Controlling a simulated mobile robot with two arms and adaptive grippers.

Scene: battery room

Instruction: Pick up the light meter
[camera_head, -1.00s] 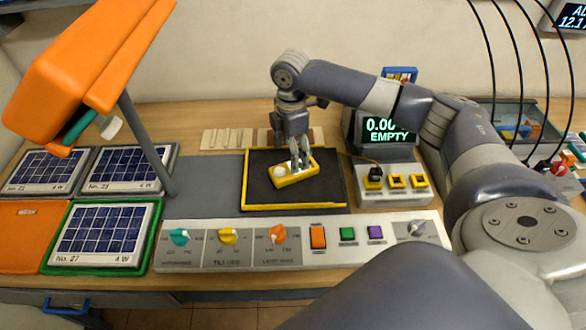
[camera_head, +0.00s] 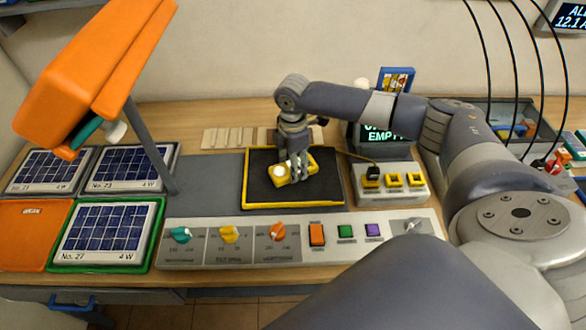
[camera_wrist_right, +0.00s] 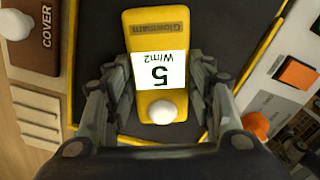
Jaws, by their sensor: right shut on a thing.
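The light meter (camera_head: 310,163) is a yellow handheld block with a white dome, over the black mat with a yellow rim (camera_head: 325,197). In the right wrist view the light meter (camera_wrist_right: 158,37) shows a white display reading "5 W/m2" and its dome near my palm. My right gripper (camera_head: 293,178) points down, with its fingers on both sides of the meter. In the wrist view the right gripper (camera_wrist_right: 160,100) is shut on the meter's sides. I cannot tell whether the meter touches the mat. My left gripper is not in view.
An orange lamp head (camera_head: 85,70) on a grey post stands at left, above solar panels (camera_head: 108,233). A control strip with knobs (camera_head: 228,233) runs along the front. A display reading "EMPTY" (camera_head: 383,135) and a block with yellow sockets (camera_head: 393,182) stand right of the mat.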

